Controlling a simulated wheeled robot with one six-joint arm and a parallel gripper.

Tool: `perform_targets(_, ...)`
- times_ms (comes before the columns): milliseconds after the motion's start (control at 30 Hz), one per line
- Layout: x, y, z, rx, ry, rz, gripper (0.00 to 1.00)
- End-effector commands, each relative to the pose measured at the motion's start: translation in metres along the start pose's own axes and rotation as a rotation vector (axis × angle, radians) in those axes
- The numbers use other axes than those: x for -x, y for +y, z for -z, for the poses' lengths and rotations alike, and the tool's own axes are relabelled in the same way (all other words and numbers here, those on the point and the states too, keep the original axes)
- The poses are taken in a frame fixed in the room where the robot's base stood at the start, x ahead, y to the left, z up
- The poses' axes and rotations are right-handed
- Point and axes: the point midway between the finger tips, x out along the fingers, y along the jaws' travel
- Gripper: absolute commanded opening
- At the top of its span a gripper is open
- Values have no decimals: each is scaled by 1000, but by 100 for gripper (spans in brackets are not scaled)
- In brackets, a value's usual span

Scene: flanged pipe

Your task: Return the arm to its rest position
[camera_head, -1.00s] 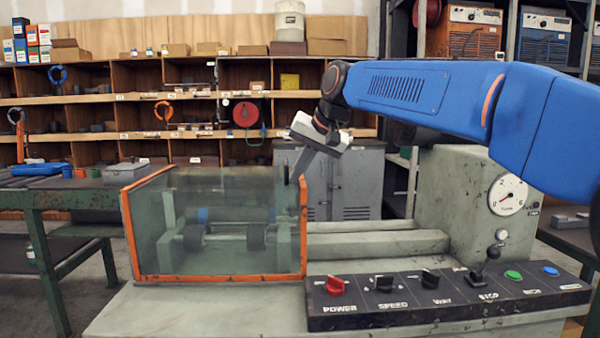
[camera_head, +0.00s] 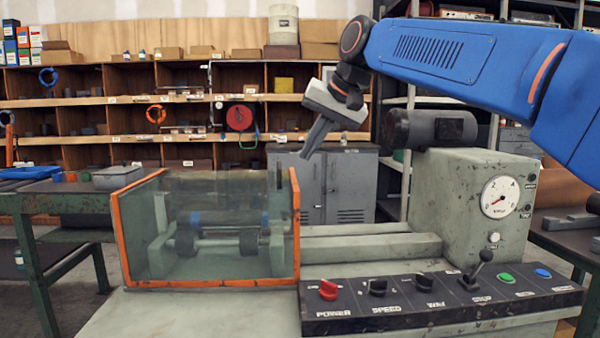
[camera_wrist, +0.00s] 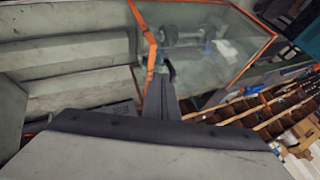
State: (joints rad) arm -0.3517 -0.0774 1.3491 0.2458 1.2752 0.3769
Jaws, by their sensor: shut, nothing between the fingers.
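My gripper (camera_head: 309,152) is up in the air just right of the orange-framed glass guard, at about the height of its top edge. It points down and to the left, with its fingers together and nothing held. My blue arm reaches in from the right above the machine. In the wrist view my gripper (camera_wrist: 160,72) shows its narrow shut fingers in front of the guard's orange frame. From these views I cannot tell the exact gap between the fingers and the guard.
The orange-framed guard (camera_head: 205,284) encloses rollers on the green machine. A control panel (camera_head: 440,303) with knobs, a lever and buttons runs along the front. A headstock with a gauge (camera_head: 500,196) stands right, a green workbench (camera_head: 60,203) left. Shelves and a grey cabinet (camera_head: 350,190) are behind.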

Motion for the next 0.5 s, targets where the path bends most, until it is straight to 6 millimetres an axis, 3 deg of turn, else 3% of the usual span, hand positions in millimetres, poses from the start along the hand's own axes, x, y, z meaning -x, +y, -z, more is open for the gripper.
perform_targets(167, 5, 45, -30, 3, 10, -49, 0)
perform_targets(500, -2, 173, -142, 30, 14, -192, 0)
